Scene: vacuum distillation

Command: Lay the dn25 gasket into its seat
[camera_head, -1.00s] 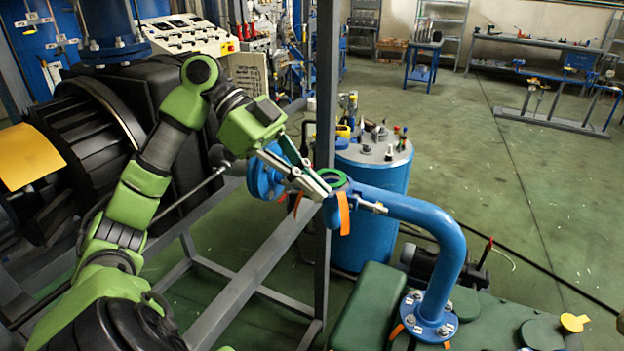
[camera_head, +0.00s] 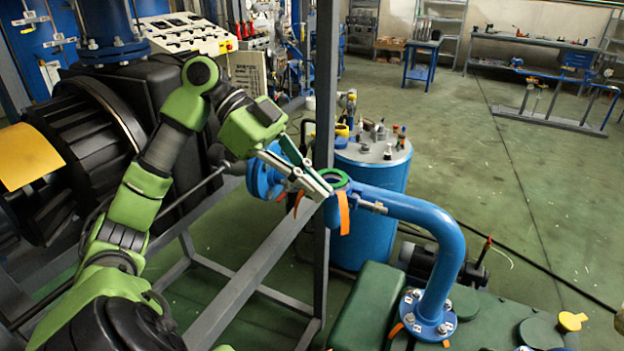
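The dn25 gasket appears to be the green ring (camera_head: 337,179) at the open upper end of the blue bent pipe (camera_head: 440,235). My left gripper (camera_head: 326,190) reaches in from the upper left, and its fingers come together at the ring's left edge. They look shut on the ring's rim. The ring lies roughly level over the pipe end, but I cannot tell whether it touches the seat. The seat itself is hidden under the ring and fingertips. My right gripper is not in view.
A grey upright post (camera_head: 323,100) stands just behind the fingertips. A blue flange (camera_head: 264,177) is left of them. Orange strips (camera_head: 344,212) hang by the pipe end. A blue drum (camera_head: 373,180) with small items on top stands behind. Open floor lies to the right.

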